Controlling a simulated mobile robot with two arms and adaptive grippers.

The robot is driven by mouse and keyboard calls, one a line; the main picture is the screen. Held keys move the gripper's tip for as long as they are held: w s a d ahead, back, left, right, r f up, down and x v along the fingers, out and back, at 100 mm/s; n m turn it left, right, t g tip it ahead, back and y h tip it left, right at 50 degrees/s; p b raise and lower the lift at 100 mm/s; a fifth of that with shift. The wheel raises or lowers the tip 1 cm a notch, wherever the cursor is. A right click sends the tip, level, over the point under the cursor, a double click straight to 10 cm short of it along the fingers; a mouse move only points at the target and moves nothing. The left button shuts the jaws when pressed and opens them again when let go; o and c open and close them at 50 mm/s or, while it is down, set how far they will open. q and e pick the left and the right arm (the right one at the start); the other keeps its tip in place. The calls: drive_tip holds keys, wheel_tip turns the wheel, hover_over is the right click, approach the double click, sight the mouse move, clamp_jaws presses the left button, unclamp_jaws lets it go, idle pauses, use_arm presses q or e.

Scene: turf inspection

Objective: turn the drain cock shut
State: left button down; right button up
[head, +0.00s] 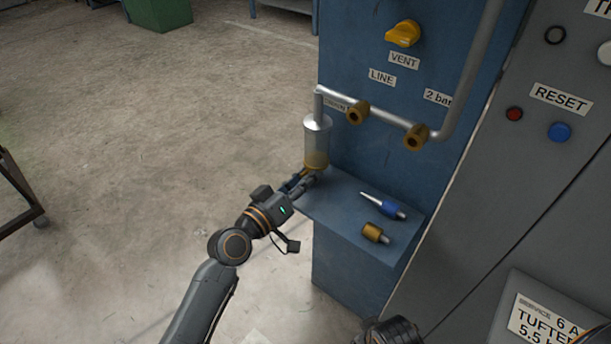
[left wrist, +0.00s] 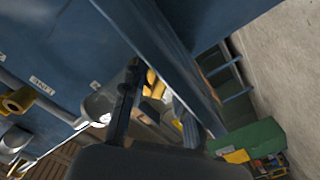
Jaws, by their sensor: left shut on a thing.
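The silver filter body (head: 317,138) hangs from a pipe at the left of the blue cabinet, beside a partly covered DRAIN label. Its amber lower end (head: 316,160) shows just above my left gripper (head: 311,180). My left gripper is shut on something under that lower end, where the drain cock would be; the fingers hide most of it. In the left wrist view, the dark fingers (left wrist: 155,112) have a yellow part (left wrist: 153,84) between or behind them. The handle's angle cannot be made out. My right gripper's jaws are not visible.
A blue shelf (head: 335,212) juts out beside my left gripper. On it lie a blue-collared fitting (head: 384,205) and a brass fitting (head: 376,233). Brass valves (head: 357,112) (head: 416,137) and a yellow VENT knob (head: 403,34) are higher up. Open floor (head: 150,150) lies left.

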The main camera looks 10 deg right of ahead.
use_arm(q)
drive_tip(key=c, duration=1.4)
unclamp_jaws()
drive_tip(key=shift+f, duration=0.1)
